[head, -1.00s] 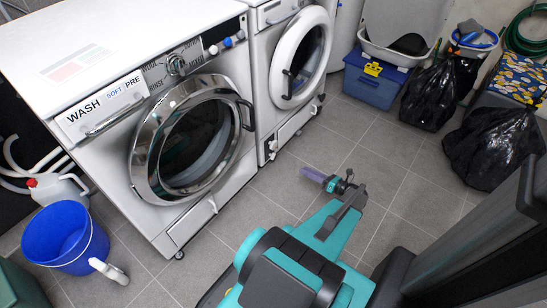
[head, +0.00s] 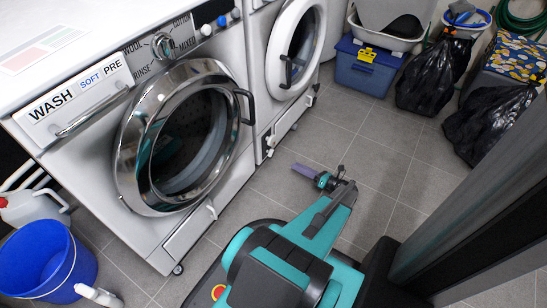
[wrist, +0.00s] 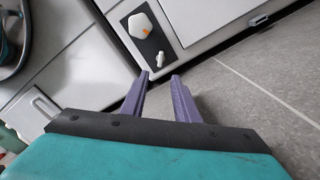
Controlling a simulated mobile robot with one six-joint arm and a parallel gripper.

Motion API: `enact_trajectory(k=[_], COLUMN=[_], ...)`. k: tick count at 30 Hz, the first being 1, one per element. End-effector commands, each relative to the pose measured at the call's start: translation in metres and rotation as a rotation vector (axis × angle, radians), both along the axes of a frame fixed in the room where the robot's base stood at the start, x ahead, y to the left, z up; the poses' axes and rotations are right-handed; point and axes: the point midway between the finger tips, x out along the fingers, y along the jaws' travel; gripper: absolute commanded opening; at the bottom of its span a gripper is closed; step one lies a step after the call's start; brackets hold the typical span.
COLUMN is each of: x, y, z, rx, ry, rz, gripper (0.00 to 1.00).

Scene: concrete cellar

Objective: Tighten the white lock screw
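My gripper (wrist: 160,77) is open in the wrist view, its two purple fingers apart with nothing between them. Just beyond the fingertips is a dark panel on a white machine front. It carries a white faceted knob (wrist: 139,26) with an orange mark and, below it, a small white wing-shaped piece (wrist: 160,58). I cannot tell for certain which of these is the lock screw. The fingers appear not to touch either. In the head view my gripper (head: 306,172) hangs over the floor before the right machine (head: 262,80), whose lower edge bears small white fittings (head: 270,141).
The left washing machine (head: 60,150) has a protruding chrome door (head: 128,150) beside my arm. A blue bucket (head: 75,270) stands at lower left. A blue box (head: 365,75) and black bags (head: 425,80) lie at the back. Tiled floor between is clear.

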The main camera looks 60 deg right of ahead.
Motion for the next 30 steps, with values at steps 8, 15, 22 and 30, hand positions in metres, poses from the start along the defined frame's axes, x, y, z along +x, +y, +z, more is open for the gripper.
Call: enact_trajectory(k=[8,15,22,30], x=[-0.003,0.0,0.019,0.053], y=[-0.002,-0.003,-0.003,-0.003], z=[0.0,-0.001,-0.002,-0.002], rx=[0.0,0.0,-0.001,-0.001], ry=[-0.001,0.0,0.0,-0.001], rz=[-0.006,-0.008,-0.008,-0.007], gripper=[0.28,0.28,0.28,0.28])
